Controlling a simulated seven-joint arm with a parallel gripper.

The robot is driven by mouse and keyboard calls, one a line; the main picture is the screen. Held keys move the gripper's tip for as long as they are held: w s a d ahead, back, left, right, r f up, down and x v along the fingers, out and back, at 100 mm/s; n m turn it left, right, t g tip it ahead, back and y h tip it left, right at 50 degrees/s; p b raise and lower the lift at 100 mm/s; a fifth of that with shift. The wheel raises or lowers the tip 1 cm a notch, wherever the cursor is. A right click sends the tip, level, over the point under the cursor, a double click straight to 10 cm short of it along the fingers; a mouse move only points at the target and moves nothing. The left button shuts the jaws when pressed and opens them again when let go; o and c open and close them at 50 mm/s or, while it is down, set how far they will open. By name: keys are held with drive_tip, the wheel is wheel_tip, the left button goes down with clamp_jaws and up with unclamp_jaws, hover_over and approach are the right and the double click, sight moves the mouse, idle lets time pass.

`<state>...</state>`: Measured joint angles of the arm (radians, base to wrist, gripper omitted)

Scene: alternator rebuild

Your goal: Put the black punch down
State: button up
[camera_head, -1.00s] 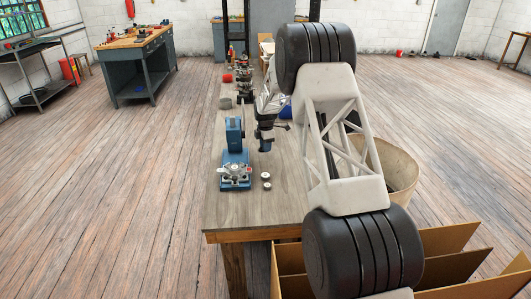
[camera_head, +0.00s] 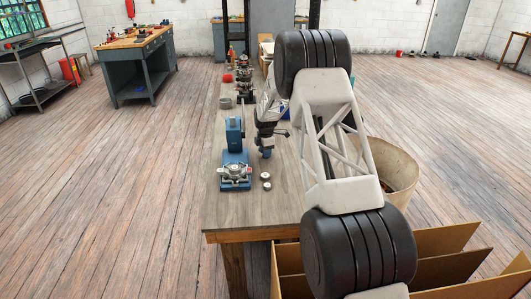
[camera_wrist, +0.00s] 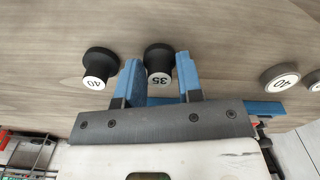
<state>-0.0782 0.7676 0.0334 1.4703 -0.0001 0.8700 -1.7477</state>
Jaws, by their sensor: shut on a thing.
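In the wrist view, a black punch (camera_wrist: 158,57) with a white end marked 35 sits between the two blue fingers of my gripper (camera_wrist: 159,72). The gripper is shut on it. A second black punch (camera_wrist: 101,62), marked 40, stands on the bench just left of the fingers and apart from them. In the head view, my gripper (camera_head: 266,153) points down over the grey bench top (camera_head: 240,208), right of the blue press. The held punch cannot be made out there. I cannot tell whether its base touches the bench.
A blue press (camera_head: 235,165) with a metal housing (camera_head: 235,173) on its base stands left of the gripper. Two pale round pieces (camera_head: 266,176) lie nearer; a disc marked 40 (camera_wrist: 280,77) shows in the wrist view. The bench's near end is clear.

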drive_tip(key=shift+f, duration=0.1)
drive_tip(key=o, duration=1)
wheel_tip(320, 180, up, 12)
drive_tip(key=shift+r, duration=0.1)
idle(0.8)
drive_tip(key=shift+r, duration=0.1)
